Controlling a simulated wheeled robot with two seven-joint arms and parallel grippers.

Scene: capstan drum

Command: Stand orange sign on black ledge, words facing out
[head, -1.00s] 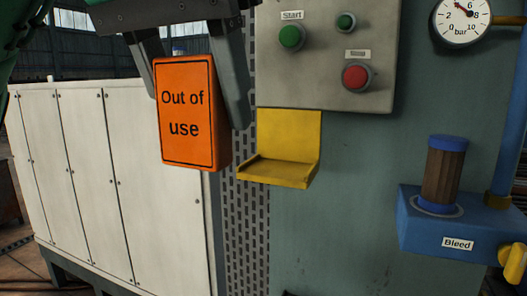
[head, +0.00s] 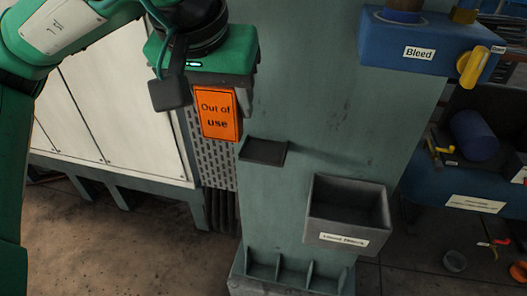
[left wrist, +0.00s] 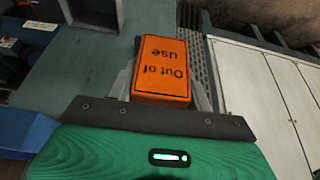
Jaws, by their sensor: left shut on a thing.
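The orange sign (head: 218,114) reads "Out of use", its words toward the head camera, upright with a slight tilt. My left gripper (head: 220,100) is shut on it from above, and its fingers are mostly hidden behind the sign and the gripper body. In the left wrist view the sign (left wrist: 162,68) sits between the fingers with its words upside down. The small black ledge (head: 264,151) juts from the grey-green column, bare, to the right of and below the sign. The sign is apart from it. My right gripper is out of view.
A dark open bin (head: 348,215) with a white label hangs on the column, right of and below the ledge. A blue "Bleed" block (head: 425,45) with a yellow handle is at upper right. White cabinets (head: 110,115) stand at left.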

